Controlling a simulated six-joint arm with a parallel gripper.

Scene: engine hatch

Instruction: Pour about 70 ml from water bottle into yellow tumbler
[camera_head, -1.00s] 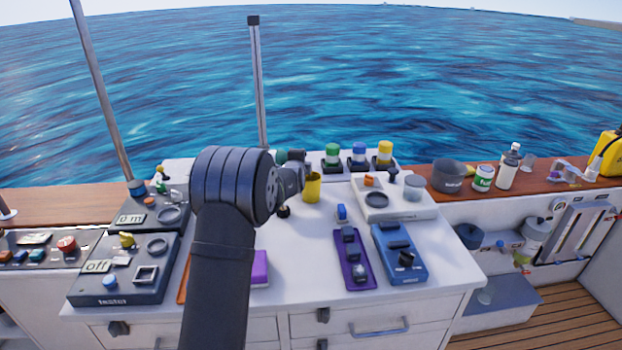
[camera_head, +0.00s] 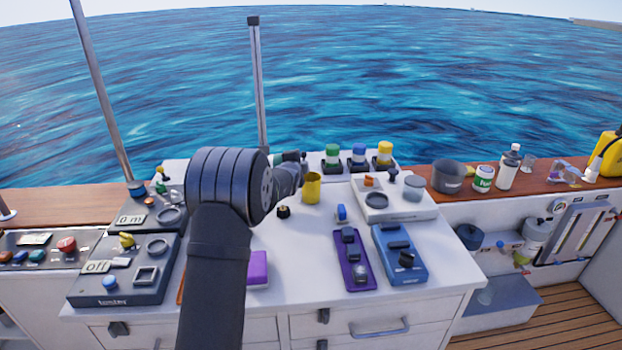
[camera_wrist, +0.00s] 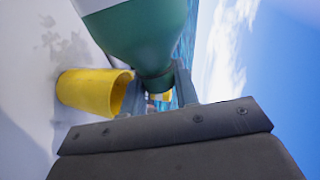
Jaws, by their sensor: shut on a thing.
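The yellow tumbler (camera_head: 311,188) stands upright on the white worktop, just right of my wrist. It also shows at the left of the wrist view (camera_wrist: 90,92), with its mouth toward the bottle side. My gripper (camera_wrist: 160,97) is shut on the green water bottle (camera_wrist: 150,35), which has a pale band at its top edge in the wrist view. The bottle is strongly tipped, close to lying sideways, above and beside the tumbler. In the head view my arm hides most of it; only a bit of green (camera_head: 278,158) shows. I cannot see any water flowing or the level in the tumbler.
A black knob (camera_head: 283,212) and a small blue item (camera_head: 342,213) are near the tumbler. Green, blue and yellow-topped canisters stand behind. A white tray (camera_head: 400,212) is to the right, with purple (camera_head: 354,275) and blue (camera_head: 399,266) devices in front.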

